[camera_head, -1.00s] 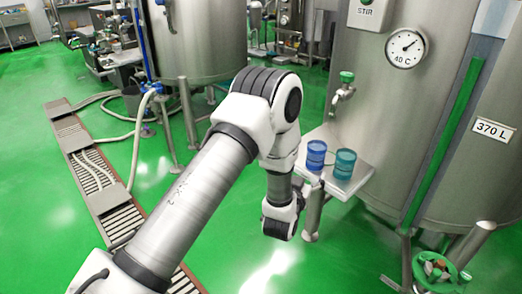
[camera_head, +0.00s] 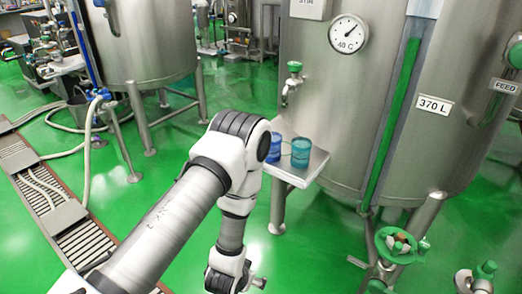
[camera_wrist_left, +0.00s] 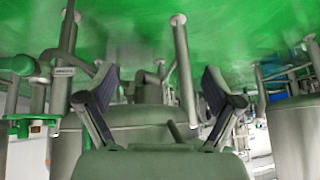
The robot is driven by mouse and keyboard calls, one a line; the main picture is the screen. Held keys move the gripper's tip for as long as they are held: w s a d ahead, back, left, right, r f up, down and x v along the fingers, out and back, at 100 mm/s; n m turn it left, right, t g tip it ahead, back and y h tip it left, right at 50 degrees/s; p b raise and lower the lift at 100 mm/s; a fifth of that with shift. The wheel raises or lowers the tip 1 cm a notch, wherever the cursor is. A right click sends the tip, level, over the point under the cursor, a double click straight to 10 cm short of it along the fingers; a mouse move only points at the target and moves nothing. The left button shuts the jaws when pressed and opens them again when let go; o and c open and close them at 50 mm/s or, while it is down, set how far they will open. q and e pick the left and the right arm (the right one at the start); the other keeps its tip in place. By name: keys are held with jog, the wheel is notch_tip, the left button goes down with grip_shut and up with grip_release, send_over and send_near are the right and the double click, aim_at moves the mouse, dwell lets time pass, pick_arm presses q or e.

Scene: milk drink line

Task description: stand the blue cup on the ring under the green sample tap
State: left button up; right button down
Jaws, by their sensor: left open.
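The blue cup (camera_head: 274,149) stands upright on a small steel shelf (camera_head: 297,178) on the front of the big tank; my left arm partly hides it. A teal cup (camera_head: 301,153) stands just right of it. The sample tap (camera_head: 293,78), with a green handle, sticks out of the tank above the shelf. I cannot make out the ring clearly. My left wrist hangs below and left of the shelf, apart from the cups. In the left wrist view my left gripper (camera_wrist_left: 158,97) is open with nothing between its fingers. My right gripper is out of view.
The tank (camera_head: 350,110) carries a dial (camera_head: 348,34) and a green level strip (camera_head: 390,120). A green-rimmed fitting (camera_head: 398,246) stands low at the right. A floor drain (camera_head: 75,235) runs along the left. Green floor is clear below the shelf.

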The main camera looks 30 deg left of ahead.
pick_arm(q)
jog(key=w+a+r+n+t+y+b, duration=0.1)
jog(key=w+a+r+t+b, duration=0.1)
jog(key=w+r, duration=0.4)
jog(key=w+a+r+t+y+b, duration=0.1)
jog(key=w+a+r+t+b, duration=0.1)
jog(key=w+r, duration=0.4)
jog(key=w+a+r+n+t+y+b, duration=0.1)
jog(key=w+a+r+t+b, duration=0.2)
jog(key=w, duration=0.8)
notch_tip(320, 180, up, 4)
jog(key=shift+f+n+t+y, duration=0.2)
jog(key=shift+n+t+y, duration=0.15)
jog(key=shift+t, duration=0.75)
notch_tip(320, 180, up, 6)
jog(key=t+b, duration=0.1)
send_over(272, 161)
jog(key=a+x, duration=0.1)
jog(key=x, duration=0.2)
jog(key=shift+s+d+r+n, duration=0.1)
jog(key=shift+d+n, duration=0.05)
jog(key=shift+n, duration=0.1)
jog(key=shift+s, duration=0.1)
jog(key=c, duration=1.2)
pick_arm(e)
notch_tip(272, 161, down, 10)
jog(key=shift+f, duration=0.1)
